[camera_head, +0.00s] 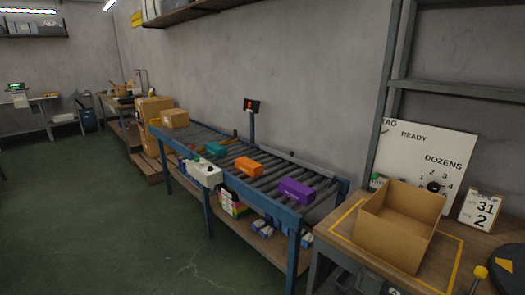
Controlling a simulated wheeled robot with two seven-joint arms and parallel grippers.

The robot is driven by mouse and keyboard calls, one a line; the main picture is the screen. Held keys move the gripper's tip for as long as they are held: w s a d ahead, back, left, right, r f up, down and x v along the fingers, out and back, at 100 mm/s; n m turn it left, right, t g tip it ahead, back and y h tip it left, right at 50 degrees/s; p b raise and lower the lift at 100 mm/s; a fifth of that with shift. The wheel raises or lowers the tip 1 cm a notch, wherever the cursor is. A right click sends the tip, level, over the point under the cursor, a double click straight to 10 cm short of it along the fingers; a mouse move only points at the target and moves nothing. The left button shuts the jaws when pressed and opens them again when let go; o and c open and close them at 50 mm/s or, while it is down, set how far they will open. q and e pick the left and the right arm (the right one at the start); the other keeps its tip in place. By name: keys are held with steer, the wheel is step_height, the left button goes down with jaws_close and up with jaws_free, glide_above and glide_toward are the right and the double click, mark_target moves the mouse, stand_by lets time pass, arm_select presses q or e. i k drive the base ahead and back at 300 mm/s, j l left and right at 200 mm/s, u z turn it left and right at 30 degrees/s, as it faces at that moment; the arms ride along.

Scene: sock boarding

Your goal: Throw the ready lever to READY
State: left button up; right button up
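A white board (408,150) leans on the wall at the right, at the back of the wooden bench. It reads READY, DOZENS and several numbers, with partly cut-off lettering ending in "AG" at its left edge. A black knob (434,186) sits among the numbers. A small green piece (376,181) shows at the board's lower left, beside the cardboard box. The box hides the board's lower part, and I cannot make out a lever or its setting there. A yellow ball on a dark stem (480,272) stands at the bench's front right. Neither gripper is in view.
An open cardboard box (395,228) stands on the bench inside a yellow outline. A card reading 31 and 2 (480,211) stands right of it. A roller conveyor (255,150) carries purple (297,191), orange (249,166) and teal boxes. Green floor (90,220) at left is clear.

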mark_target(374, 176)
steer(key=i+z, duration=0.35)
steer(key=i+j+z, duration=0.15)
steer(key=i+z, duration=0.15)
steer(key=i+j+z, duration=0.15)
steer(key=i+z, duration=0.2)
